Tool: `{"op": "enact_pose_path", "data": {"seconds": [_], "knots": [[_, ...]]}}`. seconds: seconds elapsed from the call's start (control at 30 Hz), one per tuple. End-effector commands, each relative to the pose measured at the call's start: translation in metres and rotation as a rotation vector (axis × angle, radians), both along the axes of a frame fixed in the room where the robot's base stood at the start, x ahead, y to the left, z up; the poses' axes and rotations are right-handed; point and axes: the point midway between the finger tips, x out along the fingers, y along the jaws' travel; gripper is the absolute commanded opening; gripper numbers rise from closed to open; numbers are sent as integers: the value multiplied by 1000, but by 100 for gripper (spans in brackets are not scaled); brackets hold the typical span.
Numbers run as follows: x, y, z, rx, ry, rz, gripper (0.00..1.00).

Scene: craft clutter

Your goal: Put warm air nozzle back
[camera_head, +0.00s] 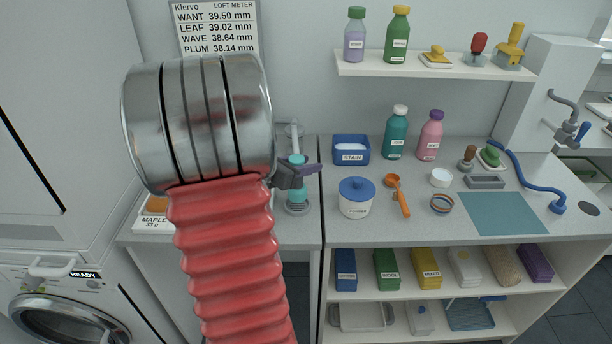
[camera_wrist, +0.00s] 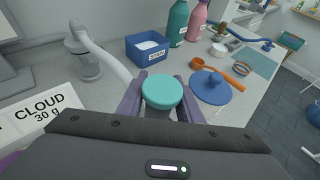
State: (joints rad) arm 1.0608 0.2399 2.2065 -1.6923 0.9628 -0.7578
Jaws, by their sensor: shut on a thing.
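My gripper (camera_head: 303,174) shows at the counter's left part, partly hidden by my arm. Its purple jaws are shut on a teal upright piece (camera_head: 298,192), which I take to be the warm air nozzle. In the wrist view its round teal top (camera_wrist: 162,91) sits between the two jaws (camera_wrist: 160,98). A grey round base (camera_head: 297,209) shows directly below it; I cannot tell whether they touch. A grey stand (camera_wrist: 86,62) with a pale curved tube (camera_wrist: 107,60) stands behind it to the left; the tube's near end is hidden behind my gripper.
A blue STAIN box (camera_head: 351,151), a lidded POWDER jar (camera_head: 356,197) and an orange scoop (camera_head: 400,197) stand close on the right. Bottles (camera_head: 395,135) stand behind. A blue hose (camera_head: 535,184) lies far right. The teal mat (camera_head: 500,212) is clear.

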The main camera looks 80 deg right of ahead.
Motion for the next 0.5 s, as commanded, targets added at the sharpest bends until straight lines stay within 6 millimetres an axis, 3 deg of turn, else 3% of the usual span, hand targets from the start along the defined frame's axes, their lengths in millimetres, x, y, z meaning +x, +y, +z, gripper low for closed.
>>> {"op": "enact_pose_path", "data": {"seconds": [0.3, 0.5], "knots": [[-1, 0, -33, 3, 2, -1, 0], [-1, 0, -36, -1, 1, -1, 0]]}}
